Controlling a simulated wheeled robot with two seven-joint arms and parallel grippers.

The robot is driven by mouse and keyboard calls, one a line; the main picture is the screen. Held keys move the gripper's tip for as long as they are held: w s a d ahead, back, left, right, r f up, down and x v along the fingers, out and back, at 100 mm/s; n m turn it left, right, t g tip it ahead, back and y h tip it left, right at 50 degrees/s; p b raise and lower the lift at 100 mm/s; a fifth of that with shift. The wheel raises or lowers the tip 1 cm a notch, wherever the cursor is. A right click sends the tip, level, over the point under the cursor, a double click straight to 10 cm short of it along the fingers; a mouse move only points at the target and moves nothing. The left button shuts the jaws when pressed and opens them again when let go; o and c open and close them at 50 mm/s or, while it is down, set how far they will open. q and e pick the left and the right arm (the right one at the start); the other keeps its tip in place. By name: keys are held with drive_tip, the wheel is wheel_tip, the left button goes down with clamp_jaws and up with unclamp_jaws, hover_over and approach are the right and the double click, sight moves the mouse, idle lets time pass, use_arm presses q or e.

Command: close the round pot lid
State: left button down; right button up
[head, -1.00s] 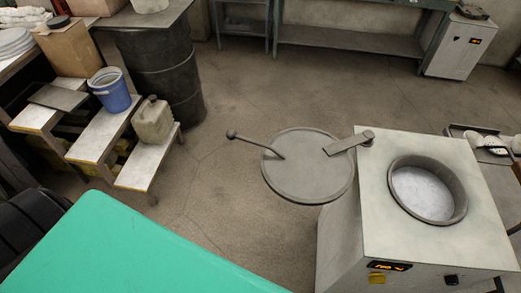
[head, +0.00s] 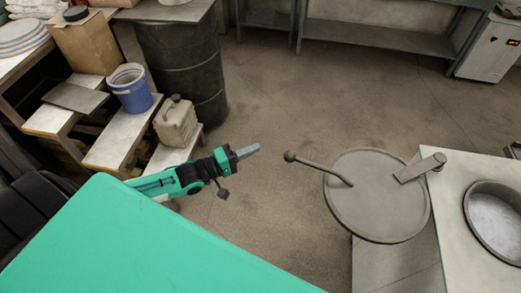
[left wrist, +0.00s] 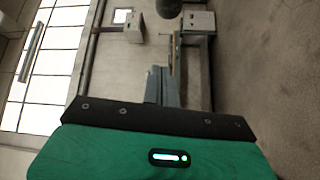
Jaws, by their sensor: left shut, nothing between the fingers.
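The round grey pot lid (head: 378,205) is swung out to the left of the pot, held by a pivot arm (head: 420,167) on the white furnace's top. Its handle rod ends in a ball knob (head: 290,156) pointing left. The pot opening (head: 497,218) is uncovered, with pale contents, and cut by the right edge. My left gripper (head: 254,150) is shut and empty, a short gap left of the knob. In the left wrist view, its fingers (left wrist: 170,90) point toward the dark round knob (left wrist: 168,8) at the top edge. My right gripper is not in view.
A green surface (head: 130,245) fills the lower left. Steps with a blue bucket (head: 131,90) and a beige canister (head: 176,122) stand at the left, beside a black drum (head: 182,65). The floor between gripper and lid is clear.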

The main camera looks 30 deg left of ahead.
use_arm(q)
drive_tip(key=f+p+x, duration=0.1)
drive_tip(key=p+x, duration=0.2)
drive_tip(key=x, duration=0.6)
drive_tip(key=s+d+p, duration=0.1)
drive_tip(key=s+d, duration=0.1)
drive_tip(key=s, duration=0.1)
drive_tip(key=shift+s+d+p, duration=0.1)
drive_tip(key=shift+p, duration=0.25)
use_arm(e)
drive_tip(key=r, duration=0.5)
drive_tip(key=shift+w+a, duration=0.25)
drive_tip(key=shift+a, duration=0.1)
use_arm(q)
drive_tip(key=shift+s, duration=0.1)
